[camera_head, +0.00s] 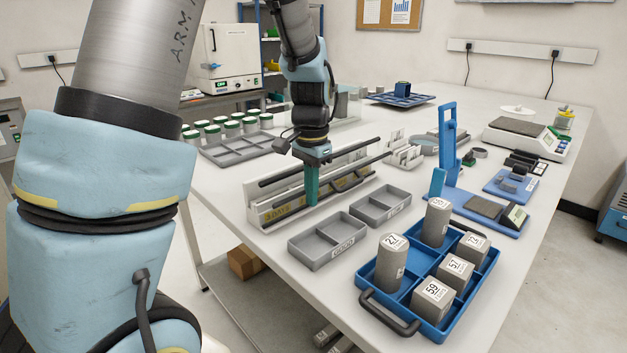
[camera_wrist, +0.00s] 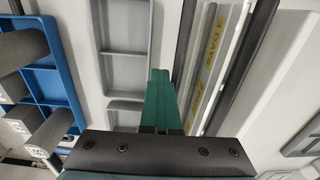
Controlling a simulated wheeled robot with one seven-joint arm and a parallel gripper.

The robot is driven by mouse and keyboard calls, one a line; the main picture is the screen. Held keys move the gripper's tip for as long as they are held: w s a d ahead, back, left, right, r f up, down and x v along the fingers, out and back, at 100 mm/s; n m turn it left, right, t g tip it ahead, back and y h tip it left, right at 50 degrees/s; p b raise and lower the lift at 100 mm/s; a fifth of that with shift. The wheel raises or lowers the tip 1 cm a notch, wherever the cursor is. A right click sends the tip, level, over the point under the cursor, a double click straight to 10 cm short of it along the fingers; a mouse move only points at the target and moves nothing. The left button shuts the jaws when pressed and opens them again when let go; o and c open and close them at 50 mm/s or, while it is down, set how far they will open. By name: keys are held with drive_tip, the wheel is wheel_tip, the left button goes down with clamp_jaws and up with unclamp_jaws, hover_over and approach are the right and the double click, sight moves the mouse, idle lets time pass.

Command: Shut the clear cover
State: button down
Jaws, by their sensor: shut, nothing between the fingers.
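A long pale trough (camera_head: 256,210) with yellow day labels and dark bars along it stands on the bench in the head view. It also shows in the wrist view (camera_wrist: 222,66), right of my fingers. A clear cover is hard to make out; I cannot tell its angle or whether a dark bar (camera_head: 358,160) edges it. My gripper (camera_head: 312,200) points down with its teal fingers together and empty, in front of the trough's near side. The fingers show in the wrist view (camera_wrist: 160,74); I cannot tell whether they touch the trough.
Two grey divided trays (camera_head: 330,258) lie close in front of the trough. A blue tray (camera_head: 440,333) with grey cylinders and cubes stands nearer. A blue upright stand (camera_head: 447,135) is to the right. A grey tray (camera_head: 262,148) lies behind left, beside white green-topped jars (camera_head: 233,129).

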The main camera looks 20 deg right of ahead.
sight(302, 184)
drive_tip(key=shift+w+a+f, duration=0.1)
drive_tip(key=shift+w+a, duration=0.05)
drive_tip(key=shift+w, duration=0.1)
drive_tip(key=shift+s, duration=0.15)
drive_tip(key=shift+r, duration=0.2)
drive_tip(key=shift+w+r+p, duration=0.35)
drive_tip(key=shift+r+p, duration=0.05)
drive_tip(key=shift+p, duration=0.15)
drive_tip(key=shift+w, duration=0.1)
drive_tip(key=shift+w+a+r, duration=0.1)
drive_tip(key=shift+w+a, duration=0.35)
drive_tip(key=shift+w, duration=0.4)
